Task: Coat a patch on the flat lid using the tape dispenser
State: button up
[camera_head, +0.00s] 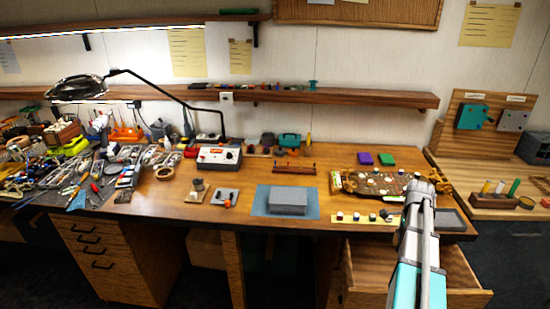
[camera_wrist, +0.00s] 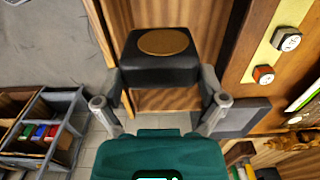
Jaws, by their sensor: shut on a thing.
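In the wrist view, my gripper (camera_wrist: 162,82) is shut on a black block with a round tan pad (camera_wrist: 162,42) on its face. The block sits between the two grey fingers, above the open drawer. I cannot tell for sure that it is the tape dispenser. In the head view, my gripper (camera_head: 419,190) is at the right of the workbench, and what it holds cannot be made out there. A grey box with a flat top (camera_head: 293,193), likely the flat lid, rests on a blue mat (camera_head: 263,207) at mid-bench, well left of my gripper.
An open wooden drawer (camera_head: 365,285) juts out below my arm. A yellow strip with small knobs (camera_head: 349,220) and a cluttered board (camera_head: 377,183) lie by my gripper. A dark flat tray (camera_head: 452,221) is at the right edge. Bench left of the mat holds small plates (camera_head: 225,197).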

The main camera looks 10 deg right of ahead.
notch_tip(320, 180, up, 8)
jog(key=p, duration=0.6)
jog(key=shift+p, duration=0.4)
